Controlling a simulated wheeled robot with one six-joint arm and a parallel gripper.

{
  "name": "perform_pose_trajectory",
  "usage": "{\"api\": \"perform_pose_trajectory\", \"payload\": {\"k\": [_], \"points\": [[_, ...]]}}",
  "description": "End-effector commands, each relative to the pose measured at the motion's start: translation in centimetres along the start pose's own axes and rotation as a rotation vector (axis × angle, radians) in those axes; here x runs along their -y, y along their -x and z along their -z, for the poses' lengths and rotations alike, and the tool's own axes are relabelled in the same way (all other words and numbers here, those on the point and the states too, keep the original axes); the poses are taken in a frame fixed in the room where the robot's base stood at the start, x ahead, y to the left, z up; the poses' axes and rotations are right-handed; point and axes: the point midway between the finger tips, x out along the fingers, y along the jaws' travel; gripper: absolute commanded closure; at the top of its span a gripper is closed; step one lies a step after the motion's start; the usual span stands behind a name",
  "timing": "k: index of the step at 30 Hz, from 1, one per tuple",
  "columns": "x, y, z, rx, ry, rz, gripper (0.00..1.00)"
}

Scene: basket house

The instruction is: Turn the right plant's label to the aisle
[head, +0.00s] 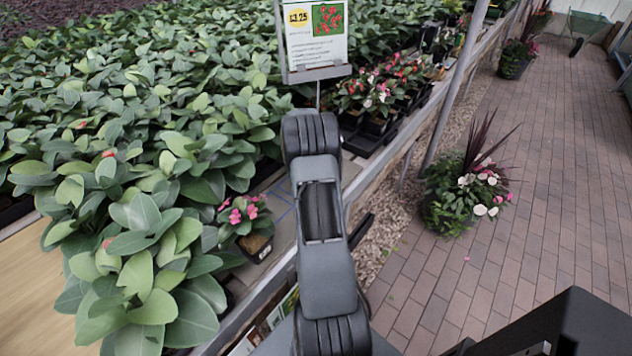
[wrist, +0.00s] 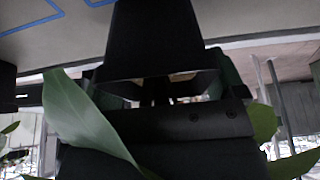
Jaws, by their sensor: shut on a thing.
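In the wrist view, my gripper (wrist: 155,95) is dark and close to the camera, shut on a dark plant pot (wrist: 155,40). The view seems upside down, with the pot's narrow base toward the top. A broad green leaf (wrist: 88,120) crosses the left side of the gripper. The exact contact is too dark to make out. In the head view, my arm hides the gripper and the held pot. A small potted plant with pink flowers (head: 242,218) stands just left of my arm. I cannot tell whether it is the right plant. No label shows on the held pot.
Dense leafy plants (head: 150,240) crowd the bench left of my arm. A price sign (head: 314,35) stands behind my elbow. The brick aisle (head: 545,180) lies to the right, with a flower planter (head: 465,195) beside the bench. Another dark pot (wrist: 8,82) shows at the wrist view's left edge.

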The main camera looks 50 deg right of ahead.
Motion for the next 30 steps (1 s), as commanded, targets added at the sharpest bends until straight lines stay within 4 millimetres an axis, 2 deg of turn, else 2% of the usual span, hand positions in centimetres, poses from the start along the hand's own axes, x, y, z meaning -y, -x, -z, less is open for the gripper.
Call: {"api": "perform_pose_trajectory", "payload": {"k": [5,6,9,16,20,23,30], "points": [[0.0,0.1,0.0,0.001,0.000,0.001,0.42],[0.0,0.1,0.0,0.001,0.000,0.001,0.10],[0.0,0.1,0.0,0.001,0.000,0.001,0.01],[0.0,0.1,0.0,0.000,0.000,0.000,0.00],[0.0,0.8,-0.1,0.001,0.000,0.002,0.00],[0.0,2.3,-0.1,0.003,0.000,0.003,0.00],[0.0,7.3,-0.1,0.004,0.000,0.003,0.00]]}}
